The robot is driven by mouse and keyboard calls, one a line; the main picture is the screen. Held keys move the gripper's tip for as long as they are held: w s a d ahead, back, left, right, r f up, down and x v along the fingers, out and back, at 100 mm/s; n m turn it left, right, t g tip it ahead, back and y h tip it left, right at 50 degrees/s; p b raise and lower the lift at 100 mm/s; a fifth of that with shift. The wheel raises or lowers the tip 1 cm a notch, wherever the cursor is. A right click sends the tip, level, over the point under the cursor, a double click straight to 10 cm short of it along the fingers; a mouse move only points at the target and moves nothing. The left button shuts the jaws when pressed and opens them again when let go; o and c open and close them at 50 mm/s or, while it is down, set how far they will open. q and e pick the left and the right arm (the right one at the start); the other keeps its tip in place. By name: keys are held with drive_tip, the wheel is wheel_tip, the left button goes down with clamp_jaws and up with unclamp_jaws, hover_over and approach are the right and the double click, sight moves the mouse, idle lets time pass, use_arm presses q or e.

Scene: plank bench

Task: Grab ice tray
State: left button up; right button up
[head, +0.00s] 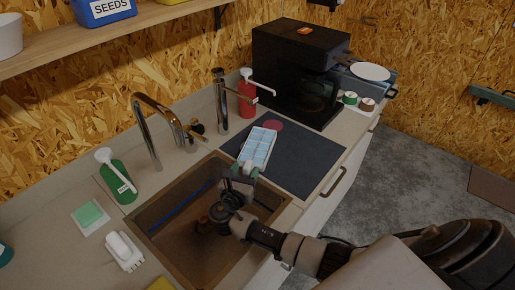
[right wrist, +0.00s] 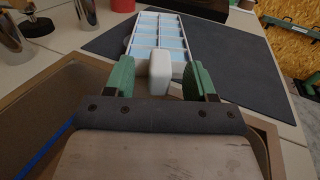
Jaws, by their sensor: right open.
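The ice tray (head: 259,141) is white with pale blue compartments. It lies on the dark mat (head: 300,162) near the mat's left edge; it also shows in the right wrist view (right wrist: 160,32). A white block-like tab (right wrist: 159,73) sticks out at its near end. My right gripper (head: 247,170) is over the back right of the sink at that near end. Its green-padded fingers (right wrist: 160,80) are open, one on each side of the tab, with gaps visible on both sides. My left gripper is not in view.
The brown sink (head: 170,233) lies below my right gripper, with a tall faucet (head: 148,130) behind it. A red pump bottle (head: 247,97) stands left of a black machine (head: 290,75). A green bottle (head: 117,180) stands at the left. The mat's right part is clear.

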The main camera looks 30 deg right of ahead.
clamp_jaws()
drive_tip(key=shift+r, duration=0.1)
idle(0.3)
